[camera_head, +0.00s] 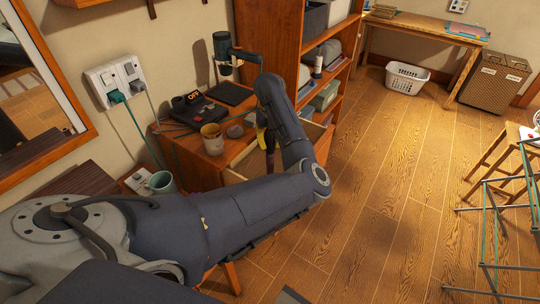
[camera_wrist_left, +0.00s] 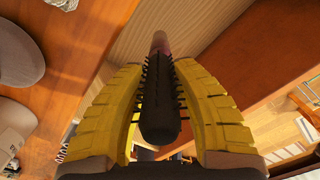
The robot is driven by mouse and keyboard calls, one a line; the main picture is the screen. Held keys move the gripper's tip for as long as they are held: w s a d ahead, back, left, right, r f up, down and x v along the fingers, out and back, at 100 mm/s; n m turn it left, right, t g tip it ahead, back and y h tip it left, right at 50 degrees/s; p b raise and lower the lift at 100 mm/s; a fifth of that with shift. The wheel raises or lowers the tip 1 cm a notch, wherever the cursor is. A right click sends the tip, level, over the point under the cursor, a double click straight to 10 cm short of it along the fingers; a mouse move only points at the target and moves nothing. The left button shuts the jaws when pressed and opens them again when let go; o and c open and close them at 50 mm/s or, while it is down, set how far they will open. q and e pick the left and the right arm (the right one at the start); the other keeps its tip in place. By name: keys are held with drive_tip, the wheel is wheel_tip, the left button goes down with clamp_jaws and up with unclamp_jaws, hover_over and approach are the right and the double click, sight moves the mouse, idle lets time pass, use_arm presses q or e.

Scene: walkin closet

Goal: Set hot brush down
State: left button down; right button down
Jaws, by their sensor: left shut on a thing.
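My left gripper (camera_head: 264,140) hangs beside the wooden cabinet, over its pulled-out drawer (camera_head: 240,174). Its yellow fingers in the left wrist view (camera_wrist_left: 163,110) are shut around the hot brush (camera_wrist_left: 160,118). The brush has a black bristled barrel and a pinkish-brown end that points up in that view. In the head view the brush is mostly hidden by the arm and fingers. My right gripper does not show.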

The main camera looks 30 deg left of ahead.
sight(270, 131)
use_arm(q)
drive_tip(key=shift+f, duration=3.35)
drive_tip(key=c, duration=1.1)
unclamp_jaws()
drive_tip(key=shift+o, duration=0.2)
wheel_tip(270, 131, up, 12)
drive_tip(key=shift+r, duration=0.15)
